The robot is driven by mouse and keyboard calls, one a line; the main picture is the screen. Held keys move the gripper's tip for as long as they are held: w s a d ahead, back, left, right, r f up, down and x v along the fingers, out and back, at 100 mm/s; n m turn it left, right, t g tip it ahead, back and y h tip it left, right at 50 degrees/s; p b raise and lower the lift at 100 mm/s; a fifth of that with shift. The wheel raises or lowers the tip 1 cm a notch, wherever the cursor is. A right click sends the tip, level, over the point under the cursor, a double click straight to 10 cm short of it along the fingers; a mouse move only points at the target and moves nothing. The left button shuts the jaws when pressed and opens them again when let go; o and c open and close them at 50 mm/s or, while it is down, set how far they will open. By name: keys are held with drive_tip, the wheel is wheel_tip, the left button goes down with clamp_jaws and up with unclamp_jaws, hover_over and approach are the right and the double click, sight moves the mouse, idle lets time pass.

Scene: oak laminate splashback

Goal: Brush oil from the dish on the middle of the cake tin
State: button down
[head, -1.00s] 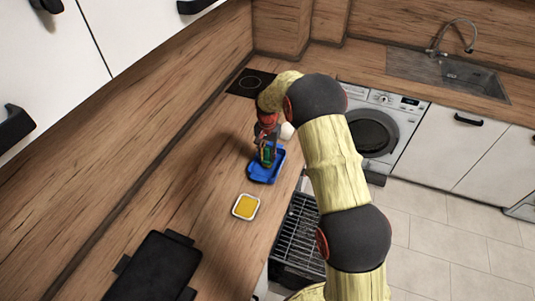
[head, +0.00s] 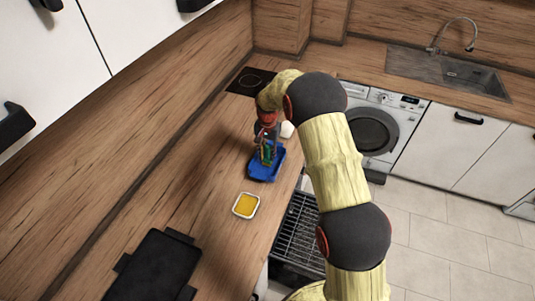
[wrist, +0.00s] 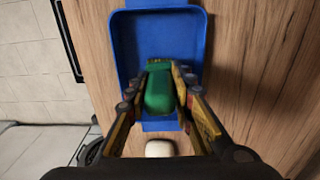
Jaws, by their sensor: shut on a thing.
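The blue cake tin (head: 274,174) lies on the wooden counter and also fills the upper middle of the wrist view (wrist: 201,20). The small white-rimmed dish (head: 236,208) of yellow oil (head: 246,205) stands on the counter nearer than the tin. My gripper (head: 266,152) is over the tin, pointing down. In the wrist view my gripper (wrist: 160,75) is shut on the green handle of the brush (wrist: 160,92). The brush's far end is over the tin floor; I cannot tell whether it touches.
A white object (head: 287,130) stands just beyond the tin. A black tray-like thing (head: 152,268) lies on the near counter. A dark hob (head: 250,82) is at the far end. An open rack (head: 297,237) is below the counter's right edge. Counter left of the dish is clear.

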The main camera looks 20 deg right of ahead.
drive_tip(key=shift+f, duration=0.3)
idle(0.4)
drive_tip(key=shift+s+a, duration=0.25)
drive_tip(key=shift+s, duration=0.2)
drive_tip(key=shift+s+a, duration=0.2)
drive_tip(key=shift+s, duration=0.25)
drive_tip(key=shift+s+a, duration=0.1)
drive_tip(key=shift+s, duration=0.05)
drive_tip(key=shift+s+a, duration=0.35)
drive_tip(key=shift+s, duration=0.4)
drive_tip(key=shift+s, duration=0.1)
drive_tip(key=shift+s+a, duration=0.45)
drive_tip(key=shift+s, duration=0.35)
drive_tip(key=shift+w, duration=0.1)
drive_tip(key=shift+w+d, duration=0.6)
drive_tip(key=shift+w, duration=0.1)
